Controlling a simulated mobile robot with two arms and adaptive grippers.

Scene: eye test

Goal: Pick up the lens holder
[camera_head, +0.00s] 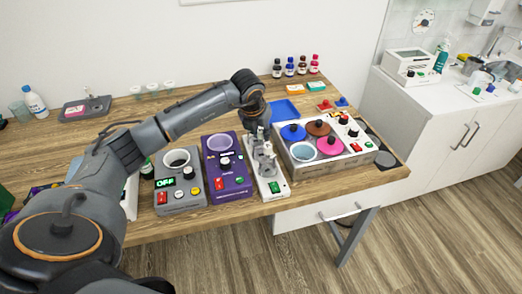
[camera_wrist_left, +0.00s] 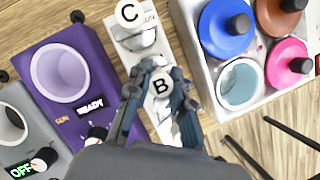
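A narrow white stand (camera_head: 276,189) holds grey upright pieces, with a green and a red button at its front. I take its pieces to be the lens holder but cannot be sure. In the left wrist view, the white stand (camera_wrist_left: 122,33) carries grey-white pieces with round tags, C (camera_wrist_left: 128,13) and B (camera_wrist_left: 160,86). My left gripper (camera_head: 262,134) points down over this stand. In the left wrist view, its two fingers (camera_wrist_left: 158,100) lie on either side of the B-tagged piece. Whether they touch it is unclear, and the arm hides part of the stand. My right gripper is not in view.
Left of the stand are a purple box (camera_head: 238,175) and a grey box (camera_head: 186,201) with round openings. Close on the right, a tray (camera_head: 336,163) holds blue, brown and pink knobbed discs. Small bottles (camera_head: 290,69) stand at the back. The table's front edge is near.

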